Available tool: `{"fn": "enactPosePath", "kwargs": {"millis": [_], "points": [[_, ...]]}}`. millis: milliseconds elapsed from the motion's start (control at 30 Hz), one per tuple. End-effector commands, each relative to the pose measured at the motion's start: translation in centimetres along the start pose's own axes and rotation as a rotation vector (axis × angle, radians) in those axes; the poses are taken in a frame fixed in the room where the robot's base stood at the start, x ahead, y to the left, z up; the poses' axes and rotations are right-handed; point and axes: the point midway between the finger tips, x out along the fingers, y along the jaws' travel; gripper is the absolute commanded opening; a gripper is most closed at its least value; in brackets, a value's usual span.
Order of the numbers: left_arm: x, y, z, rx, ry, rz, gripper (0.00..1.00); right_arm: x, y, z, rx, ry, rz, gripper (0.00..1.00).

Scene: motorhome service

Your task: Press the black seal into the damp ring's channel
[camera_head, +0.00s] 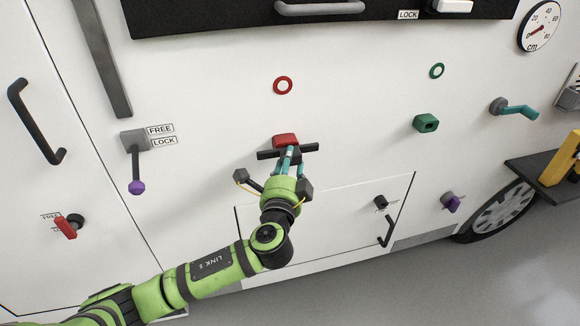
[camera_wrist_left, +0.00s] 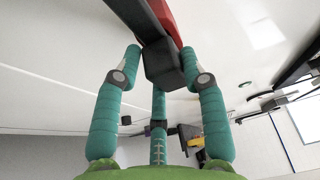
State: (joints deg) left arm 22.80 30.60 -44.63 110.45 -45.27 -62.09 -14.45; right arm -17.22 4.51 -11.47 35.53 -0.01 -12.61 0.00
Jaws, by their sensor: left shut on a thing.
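My left gripper (camera_head: 288,156) is at the white vehicle wall, its teal fingers closed on a black T-shaped handle. The handle's crossbar (camera_head: 312,148) lies level just below a red block (camera_head: 285,140) on the wall. In the left wrist view the gripper (camera_wrist_left: 162,62) has its fingers around the handle's black block (camera_wrist_left: 165,70), with red (camera_wrist_left: 168,18) behind it. A red ring (camera_head: 283,85) is on the wall above, and a green ring (camera_head: 437,70) at the upper right. I cannot tell which ring is damp, and make out no separate black seal. My right gripper is not in view.
A green socket (camera_head: 426,123), a teal crank (camera_head: 517,111) and purple knobs (camera_head: 451,203) (camera_head: 137,187) stick out from the wall. A red lever (camera_head: 66,227) is at the left. A small hatch with a black handle (camera_head: 386,232) lies below. The wall around the red ring is clear.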

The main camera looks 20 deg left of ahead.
Motion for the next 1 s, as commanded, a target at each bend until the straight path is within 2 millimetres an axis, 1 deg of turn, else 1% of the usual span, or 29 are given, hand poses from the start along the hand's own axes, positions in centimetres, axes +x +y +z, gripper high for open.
{"fn": "enactPosePath", "kwargs": {"millis": [67,100,133,467,567,667,1000], "points": [[0.2,0.0,0.1,0.001,-0.001,-0.001,0.19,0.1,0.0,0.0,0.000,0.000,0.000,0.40],[0.2,0.0,0.1,0.000,-0.001,-0.001,0.58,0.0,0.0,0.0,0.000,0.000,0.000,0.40],[0.2,0.0,0.1,0.000,-0.001,-0.001,0.69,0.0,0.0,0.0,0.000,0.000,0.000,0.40],[0.1,0.0,0.1,0.000,-0.001,0.000,0.69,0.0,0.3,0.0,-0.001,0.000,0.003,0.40],[-0.4,0.0,0.0,-0.001,0.001,0.000,0.69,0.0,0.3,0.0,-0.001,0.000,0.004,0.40],[-1.7,0.1,0.0,-0.001,0.001,0.002,0.69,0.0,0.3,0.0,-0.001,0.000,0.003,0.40],[-8.8,0.1,0.1,-0.002,0.001,0.004,0.69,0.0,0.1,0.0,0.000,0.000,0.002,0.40]]}}
